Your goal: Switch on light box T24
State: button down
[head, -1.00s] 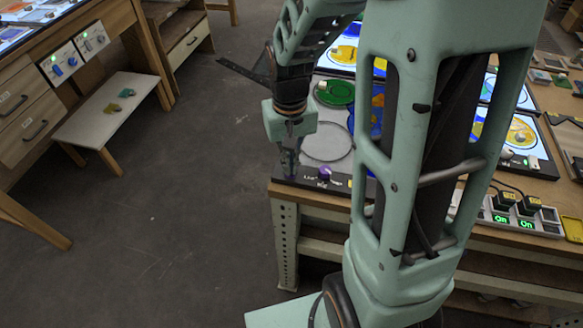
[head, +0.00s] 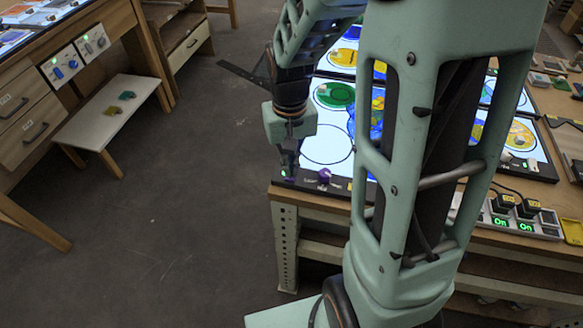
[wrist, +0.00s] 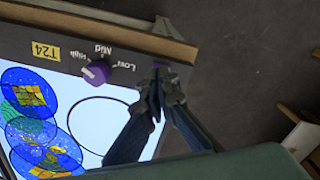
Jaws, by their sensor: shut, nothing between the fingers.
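Light box T24 (wrist: 118,152) glows bright white, with blue, green and yellow glass pieces and a drawn black circle on its panel. In the head view its lit panel (head: 322,150) is at the near left corner of the workbench, partly hidden by my arm. Its dark front strip carries the yellow T24 label (wrist: 46,52), a purple knob (wrist: 96,72) marked Low, Mid and High, and a purple button (wrist: 160,64) at the end. A small green light shows by the fingertips. My gripper (head: 287,170) is shut and empty, its tips at the button; contact is unclear.
More lit light boxes (head: 492,130) stand on the workbench behind and right of my arm. A power strip (head: 540,230) with green On displays lies at the right. A low white bench (head: 100,108) and a drawer table are at left, with open floor between.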

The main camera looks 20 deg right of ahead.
jog(key=shift+r+p, duration=2.05)
jog(key=shift+r, duration=0.85)
